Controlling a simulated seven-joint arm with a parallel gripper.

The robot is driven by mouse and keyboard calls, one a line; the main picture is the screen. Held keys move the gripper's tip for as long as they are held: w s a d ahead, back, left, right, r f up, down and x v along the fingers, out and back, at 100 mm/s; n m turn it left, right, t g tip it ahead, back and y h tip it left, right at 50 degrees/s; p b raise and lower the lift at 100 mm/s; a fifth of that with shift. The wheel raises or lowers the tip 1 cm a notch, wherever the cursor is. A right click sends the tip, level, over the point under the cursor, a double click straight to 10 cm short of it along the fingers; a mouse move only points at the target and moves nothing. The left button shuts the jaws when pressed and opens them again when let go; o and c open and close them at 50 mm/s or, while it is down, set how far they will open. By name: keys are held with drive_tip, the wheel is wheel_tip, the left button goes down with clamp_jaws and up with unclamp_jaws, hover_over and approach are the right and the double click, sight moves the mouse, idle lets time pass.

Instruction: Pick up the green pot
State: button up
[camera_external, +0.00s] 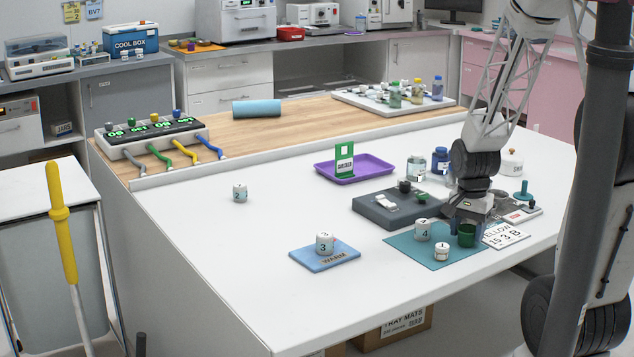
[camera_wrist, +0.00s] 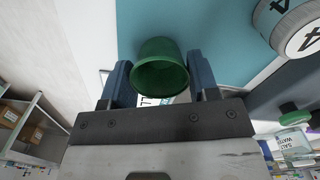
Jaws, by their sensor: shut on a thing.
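The green pot (camera_external: 466,236) is at the right part of the teal mat (camera_external: 400,240) on the white table. My gripper (camera_external: 468,222) points down over it and is shut on it. In the wrist view the green pot (camera_wrist: 160,68) sits between the two blue-grey fingers of my gripper (camera_wrist: 161,82). I cannot tell whether the pot's base touches the mat.
A white cylinder marked 4 (camera_external: 423,231) and a smaller one marked 1 (camera_external: 442,252) stand close left of the pot. A lettered card (camera_external: 506,236) lies right. A dark grey block (camera_external: 398,211) is behind.

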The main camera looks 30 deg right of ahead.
sight(468, 244)
drive_tip(key=shift+r, duration=0.7)
drive_tip(key=shift+s+a+r, duration=0.1)
drive_tip(key=shift+s+r, duration=0.15)
drive_tip(key=shift+r, duration=0.3)
drive_tip(key=shift+s+a+r, duration=0.1)
drive_tip(key=shift+s+r, duration=0.1)
drive_tip(key=shift+r, duration=0.35)
drive_tip(key=s+a+r, duration=0.1)
drive_tip(key=s+a, duration=0.4)
drive_tip(key=s, duration=0.9)
drive_tip(key=shift+a+r, duration=0.15)
drive_tip(key=shift+a, duration=0.05)
drive_tip(key=shift+w, duration=0.1)
